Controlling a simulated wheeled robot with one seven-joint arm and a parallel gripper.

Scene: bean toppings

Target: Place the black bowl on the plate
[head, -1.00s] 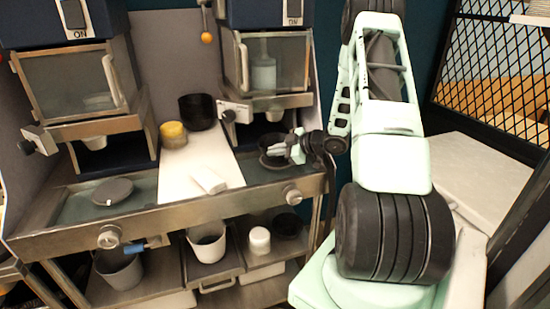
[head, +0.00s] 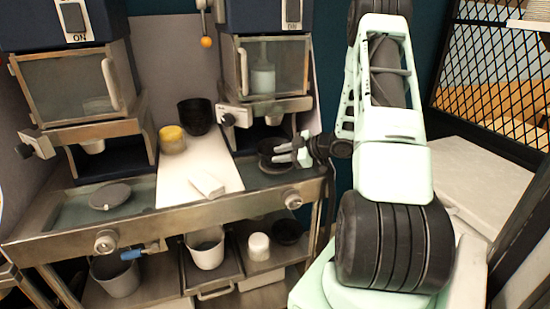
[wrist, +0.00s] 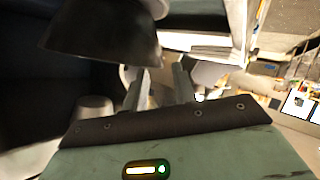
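In the wrist view the dark bowl (wrist: 95,38) fills the upper left, close beyond the fingertips. My gripper (head: 277,154) is at the bowl's right side in the head view, with its two pale fingers apart. The fingers (wrist: 160,75) also show apart in the wrist view, with nothing clearly between them. Whether a finger touches the bowl, I cannot tell. A dark grey round plate (head: 110,196) lies flat and empty on the left of the counter.
Two machines overhang the counter. The lower shelf holds a white container (head: 205,248) and another dark bowl (head: 288,232).

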